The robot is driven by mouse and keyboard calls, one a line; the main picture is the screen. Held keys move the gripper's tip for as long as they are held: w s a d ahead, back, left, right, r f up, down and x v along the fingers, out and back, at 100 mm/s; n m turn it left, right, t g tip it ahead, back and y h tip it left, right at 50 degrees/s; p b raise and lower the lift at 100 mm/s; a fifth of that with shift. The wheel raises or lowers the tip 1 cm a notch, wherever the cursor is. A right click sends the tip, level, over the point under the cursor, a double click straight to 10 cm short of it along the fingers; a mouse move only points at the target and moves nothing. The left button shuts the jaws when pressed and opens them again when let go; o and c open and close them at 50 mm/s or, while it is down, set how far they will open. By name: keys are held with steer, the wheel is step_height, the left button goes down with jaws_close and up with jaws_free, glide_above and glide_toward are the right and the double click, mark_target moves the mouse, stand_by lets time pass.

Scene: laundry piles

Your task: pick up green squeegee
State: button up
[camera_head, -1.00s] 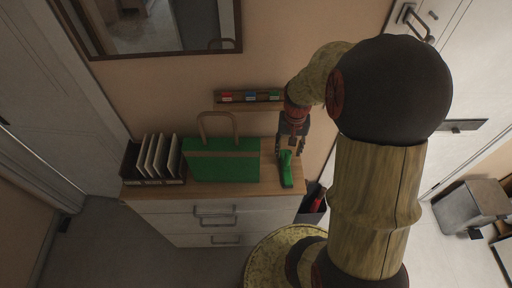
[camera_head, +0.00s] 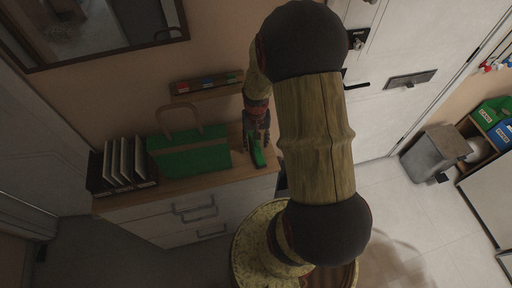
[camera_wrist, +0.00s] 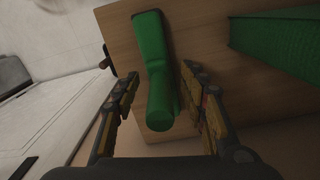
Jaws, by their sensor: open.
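The green squeegee (camera_head: 258,156) lies on the right end of the wooden dresser top (camera_head: 228,176). In the wrist view the squeegee (camera_wrist: 155,70) runs from the top middle down between my fingers, its near end close to the wood's edge. My gripper (camera_head: 256,138) is at the squeegee in the head view. In the wrist view my gripper (camera_wrist: 162,88) is open, with one finger on each side of the squeegee. The right finger is close to the squeegee; I cannot tell whether it touches.
A green bag (camera_head: 190,153) with a tan handle stands left of the squeegee, and its side shows in the wrist view (camera_wrist: 275,45). A rack of files (camera_head: 122,163) is further left. A small wall shelf (camera_head: 207,84) hangs behind. A grey bin (camera_head: 435,152) stands on the right.

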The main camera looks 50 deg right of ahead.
steer(key=shift+c, duration=0.7)
jaws_close()
